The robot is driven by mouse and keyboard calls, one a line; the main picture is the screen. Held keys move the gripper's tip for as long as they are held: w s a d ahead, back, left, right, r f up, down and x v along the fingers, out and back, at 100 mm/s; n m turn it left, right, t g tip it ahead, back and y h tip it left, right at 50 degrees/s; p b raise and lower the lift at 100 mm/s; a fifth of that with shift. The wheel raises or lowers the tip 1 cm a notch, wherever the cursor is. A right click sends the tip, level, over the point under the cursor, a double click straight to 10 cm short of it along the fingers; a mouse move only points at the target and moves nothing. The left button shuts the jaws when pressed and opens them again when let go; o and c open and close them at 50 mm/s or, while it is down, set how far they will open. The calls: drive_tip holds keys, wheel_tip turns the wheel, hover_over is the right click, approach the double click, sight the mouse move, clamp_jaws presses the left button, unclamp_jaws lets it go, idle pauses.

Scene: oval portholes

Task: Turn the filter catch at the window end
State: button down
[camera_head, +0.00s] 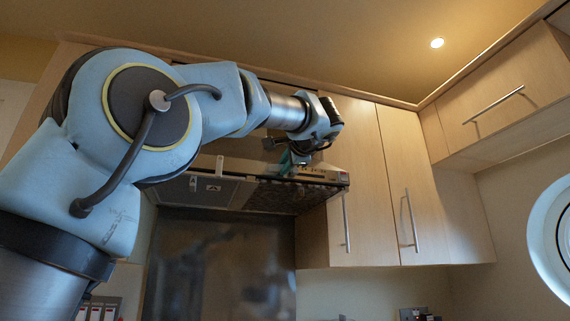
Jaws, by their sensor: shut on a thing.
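The cooker hood (320,173) hangs between the wall cupboards, its dark underside filters facing down. A small catch (213,187) shows on the lighter filter panel (190,189) at the left of the underside. The patterned filter (290,196) fills the right part, towards the porthole window; I cannot make out a catch there. My gripper (290,156) is at the hood's front edge, right of its middle, above the underside. It is shut on a small teal thing (287,161), partly hidden by the jaws; I cannot tell what it is.
Cupboards with long bar handles (410,220) stand right of the hood, and another cupboard (505,95) is at upper right. The round porthole (545,240) is on the right wall. A dark splashback (220,265) lies below the hood, with free room in front.

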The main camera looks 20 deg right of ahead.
drive_tip(key=shift+m, duration=0.7)
drive_tip(key=c, duration=0.8)
unclamp_jaws()
drive_tip(key=s+a+b, duration=0.1)
drive_tip(key=s+b, duration=0.2)
drive_tip(key=s, duration=0.7)
drive_tip(key=shift+s+a, duration=0.15)
drive_tip(key=shift+s, duration=0.2)
